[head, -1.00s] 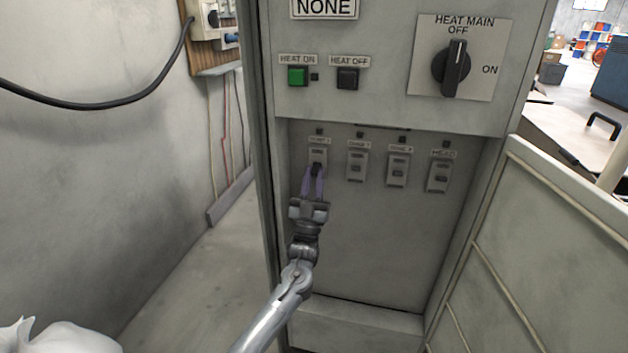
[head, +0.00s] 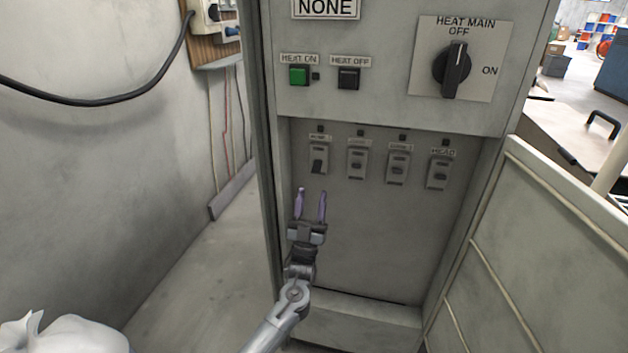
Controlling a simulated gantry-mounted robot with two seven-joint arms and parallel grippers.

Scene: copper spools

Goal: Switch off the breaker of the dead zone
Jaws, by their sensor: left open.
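A row of several breakers sits in the recessed panel of the grey cabinet (head: 370,240). The leftmost breaker (head: 318,161) has its dark lever low, lower than the levers of the others. The second breaker (head: 357,163), the third breaker (head: 398,168) and the breaker labelled HEAD (head: 438,172) have their levers near mid-height. The small labels over the first three are too blurred to read surely. My left gripper (head: 312,191) is open and empty, just below the leftmost breaker and apart from it. My right gripper is not in view.
Above the recess are a green HEAT ON button (head: 299,75), a black HEAT OFF button (head: 348,78) and the HEAT MAIN rotary switch (head: 453,70), its handle upright. A NONE sign (head: 325,8) is at the top. The open cabinet door (head: 540,260) bounds the right side.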

